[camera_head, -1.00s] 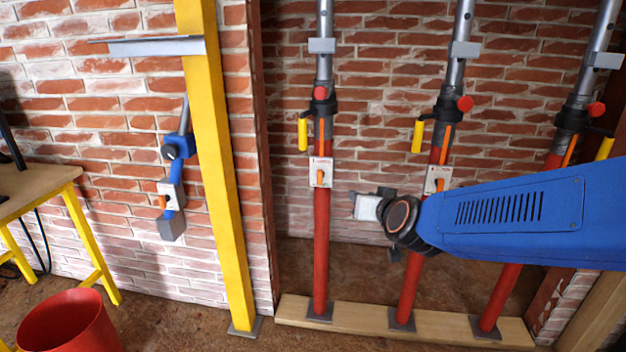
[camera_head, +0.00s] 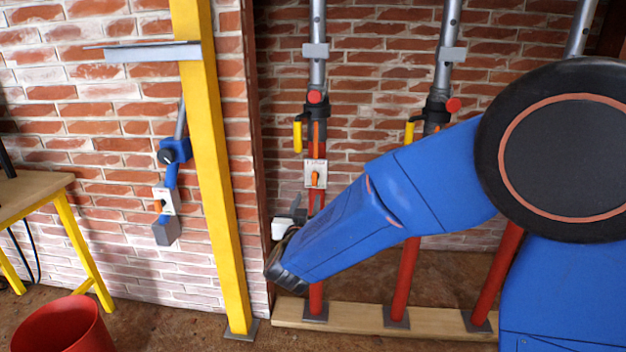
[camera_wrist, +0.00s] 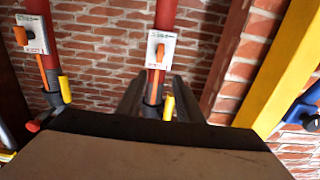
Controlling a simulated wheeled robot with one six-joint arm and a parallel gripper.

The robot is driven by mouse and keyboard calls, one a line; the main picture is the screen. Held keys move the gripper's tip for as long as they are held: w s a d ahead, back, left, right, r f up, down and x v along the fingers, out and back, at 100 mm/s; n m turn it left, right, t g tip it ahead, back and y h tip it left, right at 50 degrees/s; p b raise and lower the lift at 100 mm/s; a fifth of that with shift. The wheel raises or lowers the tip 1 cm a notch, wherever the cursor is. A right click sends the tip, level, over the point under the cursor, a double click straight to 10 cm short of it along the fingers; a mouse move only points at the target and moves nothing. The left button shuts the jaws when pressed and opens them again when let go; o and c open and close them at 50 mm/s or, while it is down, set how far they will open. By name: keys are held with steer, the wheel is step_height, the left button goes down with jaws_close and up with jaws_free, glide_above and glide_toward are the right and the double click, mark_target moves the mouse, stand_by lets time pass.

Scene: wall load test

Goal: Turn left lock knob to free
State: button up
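The left lock knob (camera_head: 315,178) is a small orange lever on a white plate (camera_head: 307,174), fixed to the leftmost red prop. The lever points roughly along the prop. The knob and plate also show in the wrist view (camera_wrist: 159,52), near the top middle. My gripper (camera_head: 290,220) is low and to the left of that prop in the head view, partly hidden by my wrist. In the wrist view two grey fingers (camera_wrist: 158,84) stand apart below the plate in the picture, with nothing held between them. No contact with the knob shows.
The middle prop (camera_head: 404,285) and right prop (camera_head: 495,265) stand on the same wooden plank (camera_head: 350,317). A yellow handle (camera_head: 298,135) sticks out above the left plate. A yellow post (camera_head: 212,180) stands to the left. A red bucket (camera_head: 62,325) sits at lower left.

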mark_target(314, 177)
steer(key=w, duration=1.5)
steer(key=shift+w+d, duration=0.3)
jaws_close()
